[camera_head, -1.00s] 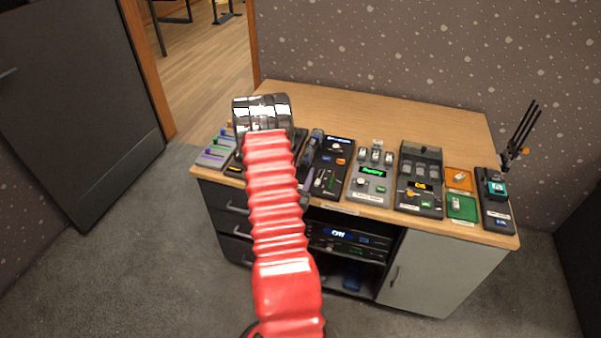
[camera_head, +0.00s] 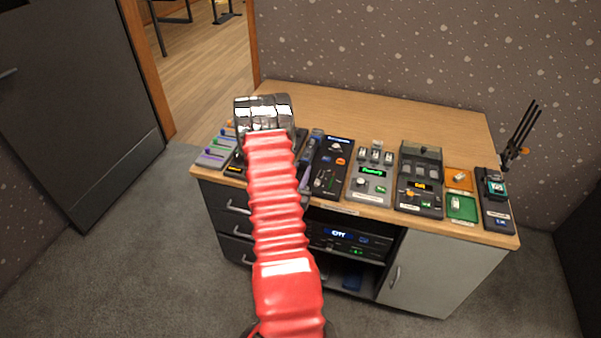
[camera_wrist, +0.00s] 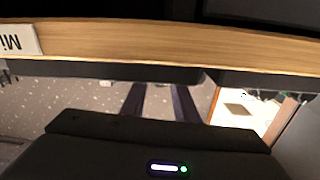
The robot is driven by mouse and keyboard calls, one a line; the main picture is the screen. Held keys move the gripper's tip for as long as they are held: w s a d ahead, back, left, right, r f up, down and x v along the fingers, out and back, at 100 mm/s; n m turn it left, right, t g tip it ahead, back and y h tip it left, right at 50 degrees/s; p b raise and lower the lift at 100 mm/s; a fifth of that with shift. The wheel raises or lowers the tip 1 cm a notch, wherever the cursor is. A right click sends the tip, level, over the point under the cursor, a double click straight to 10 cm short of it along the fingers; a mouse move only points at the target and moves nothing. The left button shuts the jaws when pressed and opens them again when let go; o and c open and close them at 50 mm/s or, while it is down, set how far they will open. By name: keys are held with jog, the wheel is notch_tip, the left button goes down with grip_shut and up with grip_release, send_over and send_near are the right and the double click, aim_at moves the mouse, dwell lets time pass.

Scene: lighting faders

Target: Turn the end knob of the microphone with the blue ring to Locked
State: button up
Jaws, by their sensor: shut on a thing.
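No microphone, blue ring or end knob can be made out for certain. A bluish-grey long thing (camera_head: 305,170), possibly a microphone or part of my gripper, shows just right of my red arm in the head view. My gripper is hidden behind my arm there. In the wrist view two dark fingers of my gripper (camera_wrist: 160,88) reach up toward the desk's front edge. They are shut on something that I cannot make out. A white label (camera_wrist: 17,40) starting "Mi" is upside down at the upper left.
Several control boxes stand in a row on the wooden desk (camera_head: 350,105): a black panel (camera_head: 338,148), a grey one (camera_head: 363,192) and a clear-lidded one (camera_head: 420,160). Orange (camera_head: 459,180) and green (camera_head: 462,208) trays are further right. The desk's back is clear.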

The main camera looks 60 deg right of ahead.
jog(key=shift+m, duration=1.6)
jog(key=o, duration=1.1)
jog(key=a, duration=0.4)
jog(key=s+a, duration=0.1)
jog(key=a, duration=0.4)
jog(key=s+a, duration=0.1)
jog(key=a, duration=0.3)
jog(key=shift+a+f, duration=0.1)
jog(key=shift+a, duration=0.25)
